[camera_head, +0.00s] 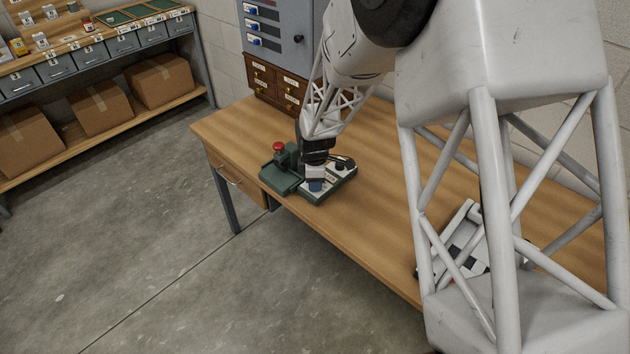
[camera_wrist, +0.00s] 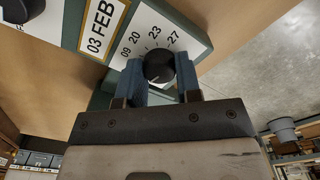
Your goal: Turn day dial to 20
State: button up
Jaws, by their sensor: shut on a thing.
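The day dial (camera_wrist: 158,66) is a black round knob on a white plate marked 09, 20, 23 and 27 in the wrist view. My gripper (camera_wrist: 160,78) is shut on this knob, with one blue finger on each side. I cannot read clearly which number the knob points at. A yellow-framed window (camera_wrist: 102,25) beside the plate reads 03 FEB. In the head view, the green dater (camera_head: 287,182) with a red knob (camera_head: 279,146) stands near the table's front edge. My gripper (camera_head: 316,186) reaches down to its front right end and hides the day dial there.
Another black dial (camera_head: 343,163) sits farther back on the device. Small wooden drawers (camera_head: 277,84) and a grey cabinet (camera_head: 283,35) stand at the table's back. A pale device (camera_head: 462,240) lies at the right, partly behind my arm. Bare wood (camera_head: 350,225) lies between.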

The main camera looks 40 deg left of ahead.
jog(key=shift+m, duration=0.5)
jog(key=m, duration=0.3)
jog(key=shift+m, duration=0.4)
jog(key=m, duration=1.4)
jog(key=o, duration=0.9)
